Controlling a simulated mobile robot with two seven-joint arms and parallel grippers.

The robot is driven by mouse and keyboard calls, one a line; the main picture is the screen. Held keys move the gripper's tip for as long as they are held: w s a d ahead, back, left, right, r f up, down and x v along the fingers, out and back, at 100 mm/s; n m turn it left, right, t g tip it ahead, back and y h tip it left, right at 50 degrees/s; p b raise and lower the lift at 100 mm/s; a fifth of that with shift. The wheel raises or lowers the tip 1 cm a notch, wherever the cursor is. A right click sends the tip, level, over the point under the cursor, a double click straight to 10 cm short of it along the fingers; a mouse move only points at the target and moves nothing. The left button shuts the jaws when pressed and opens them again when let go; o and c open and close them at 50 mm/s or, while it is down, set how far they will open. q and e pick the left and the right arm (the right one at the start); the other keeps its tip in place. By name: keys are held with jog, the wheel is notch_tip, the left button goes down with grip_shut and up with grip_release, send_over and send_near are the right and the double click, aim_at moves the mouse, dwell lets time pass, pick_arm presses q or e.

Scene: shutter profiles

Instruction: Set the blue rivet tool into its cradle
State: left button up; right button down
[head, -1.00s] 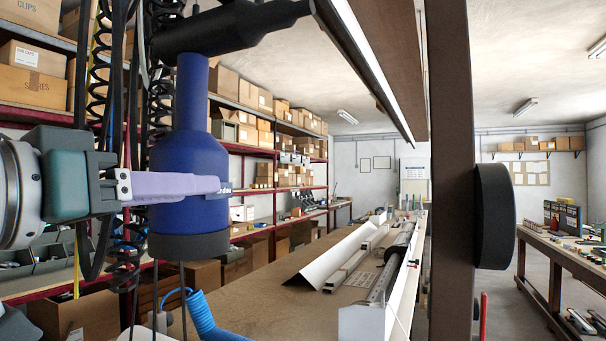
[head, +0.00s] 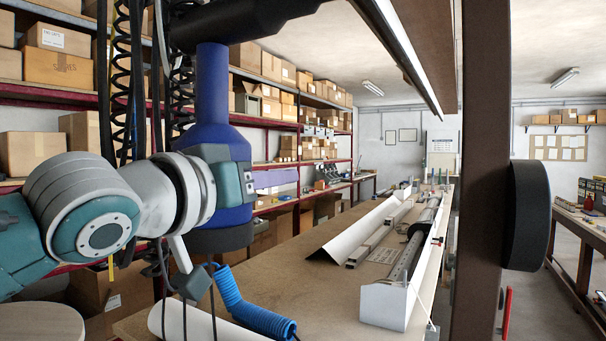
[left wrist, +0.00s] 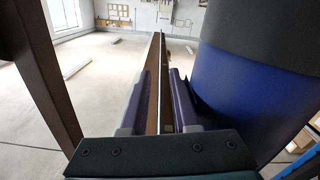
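The blue rivet tool (head: 211,85) is upright, with a dark lower band and a black horizontal part at its top. My left gripper (head: 275,178) is in front of its body in the head view and hides part of it. In the left wrist view, the two purple fingers (left wrist: 168,100) are parted with nothing held between them. The tool's blue body (left wrist: 235,95) is beside the right-hand finger, outside the gap; I cannot tell if they touch. I cannot make out the cradle. My right gripper is not in view.
A brown post (head: 483,150) with a black round part (head: 528,215) stands at the right. A workbench (head: 330,285) carries white profiles (head: 350,230). Shelves with boxes line the left.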

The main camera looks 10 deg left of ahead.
pick_arm(q)
jog(key=shift+w+a, duration=0.15)
jog(key=shift+a, duration=0.1)
jog(key=c, duration=0.7)
grip_shut()
jog(key=shift+d, duration=0.15)
jog(key=shift+c, duration=0.2)
grip_release()
jog(key=o, duration=0.7)
jog(key=shift+o, duration=0.2)
jog(key=shift+f, duration=0.1)
